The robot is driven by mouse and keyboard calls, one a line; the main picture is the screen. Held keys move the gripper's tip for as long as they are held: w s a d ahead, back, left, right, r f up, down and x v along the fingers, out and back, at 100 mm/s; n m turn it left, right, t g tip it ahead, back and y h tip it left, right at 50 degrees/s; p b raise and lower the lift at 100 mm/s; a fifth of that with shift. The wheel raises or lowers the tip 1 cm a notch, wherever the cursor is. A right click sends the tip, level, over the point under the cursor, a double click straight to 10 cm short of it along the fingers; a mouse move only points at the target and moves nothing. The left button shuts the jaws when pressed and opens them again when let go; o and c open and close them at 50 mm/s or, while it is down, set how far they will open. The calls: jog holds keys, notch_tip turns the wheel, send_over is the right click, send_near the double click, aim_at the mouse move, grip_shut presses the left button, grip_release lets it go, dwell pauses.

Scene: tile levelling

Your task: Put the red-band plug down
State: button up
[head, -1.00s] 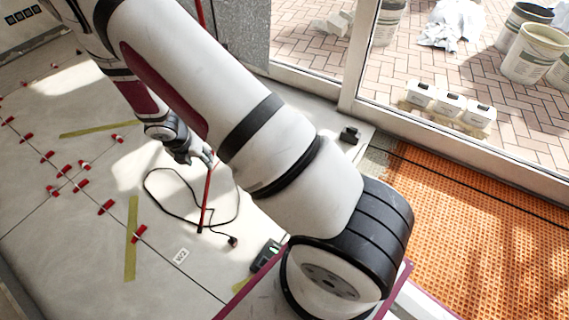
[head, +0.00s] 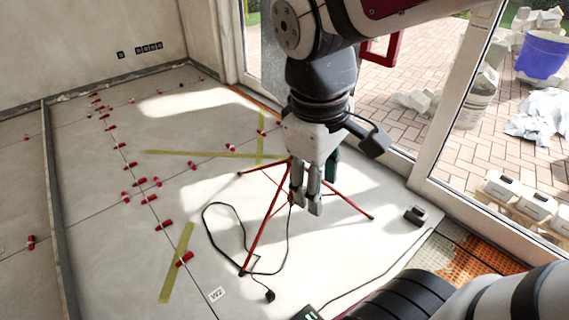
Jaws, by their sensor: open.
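A small dark plug (head: 270,295) lies on the grey tiled floor at the end of a looped black cable (head: 206,225). Any red band on it is too small to make out. My gripper (head: 306,208) points down in the middle of the head view, above the floor and up and to the right of the plug. Its jaws are open and I see nothing held between them. The fingertips are clear of the plug in the picture.
A red-legged tripod (head: 263,226) stands behind my gripper, its legs spread across the floor. Several red clips (head: 165,225) line the tile joints at left. A small dark box (head: 415,215) sits near the door frame. Orange matting (head: 478,264) lies at right.

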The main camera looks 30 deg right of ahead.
jog(key=s+a+m, duration=0.1)
jog(key=s+m, duration=0.1)
jog(key=s, duration=0.4)
jog(key=s+a+r+m+y, duration=0.1)
jog(key=s+a+m, duration=0.1)
jog(key=s, duration=0.4)
jog(key=shift+a+r+m+y, duration=0.2)
jog(key=shift+a+m+y, duration=0.1)
jog(key=shift+m, duration=0.2)
